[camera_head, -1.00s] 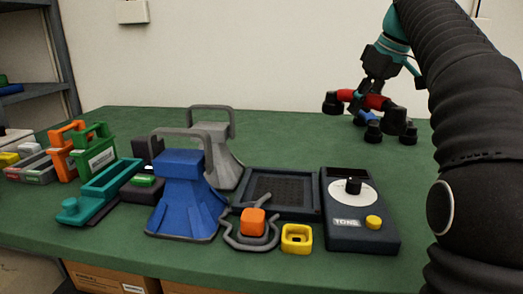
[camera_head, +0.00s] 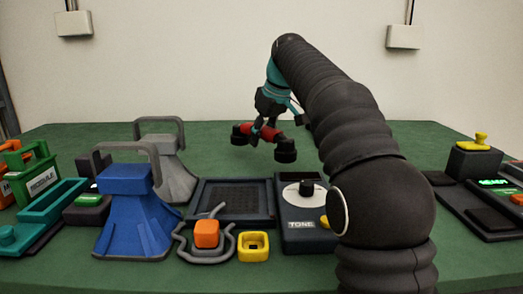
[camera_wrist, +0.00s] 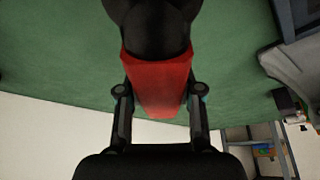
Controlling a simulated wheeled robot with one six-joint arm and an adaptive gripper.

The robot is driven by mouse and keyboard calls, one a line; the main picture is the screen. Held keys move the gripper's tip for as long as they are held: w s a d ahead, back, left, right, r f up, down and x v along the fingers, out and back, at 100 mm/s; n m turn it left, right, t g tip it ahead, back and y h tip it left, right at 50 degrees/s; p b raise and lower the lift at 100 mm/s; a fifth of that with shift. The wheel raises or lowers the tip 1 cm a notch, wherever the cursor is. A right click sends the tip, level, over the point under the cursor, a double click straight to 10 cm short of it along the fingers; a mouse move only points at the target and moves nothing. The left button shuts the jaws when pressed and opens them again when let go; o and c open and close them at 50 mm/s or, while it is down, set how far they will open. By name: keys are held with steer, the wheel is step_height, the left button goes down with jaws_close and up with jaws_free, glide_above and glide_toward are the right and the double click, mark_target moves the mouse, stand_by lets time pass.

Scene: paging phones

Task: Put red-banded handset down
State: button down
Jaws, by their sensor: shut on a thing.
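The red-banded handset (camera_head: 271,134) has a red grip and black round ends. My gripper (camera_head: 264,122) is shut on its red middle and holds it, tilted down to the right, over the back of the green bench. In the wrist view the red band (camera_wrist: 158,85) lies between the two fingers, with one black end (camera_wrist: 152,25) beyond. Whether the handset touches the bench I cannot tell.
A blue hooped stand (camera_head: 125,220), a grey hooped stand (camera_head: 165,150), a dark tray (camera_head: 235,198) and a TONE dial box (camera_head: 303,235) stand along the front. My arm covers the right middle. The bench (camera_head: 75,140) is clear at the back left.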

mark_target(267, 128)
steer(key=shift+f+b, duration=0.55)
steer(key=shift+f, duration=1.3)
steer(key=shift+f, duration=0.15)
steer(key=c, duration=0.7)
jaws_free()
steer(key=shift+c, duration=0.2)
steer(key=p+v, duration=0.3)
steer(key=v, duration=0.9)
steer(key=shift+w+a, duration=0.1)
steer(key=shift+w, duration=0.05)
steer(key=shift+o, duration=0.5)
steer(key=p+v, duration=0.2)
steer(key=v, duration=0.1)
steer(key=shift+a+r+p, duration=0.1)
steer(key=shift+r+p, duration=0.25)
steer(key=shift+r, duration=0.05)
steer(key=x, duration=0.9)
steer(key=shift+b+x, duration=0.45)
steer(key=shift+x, duration=2)
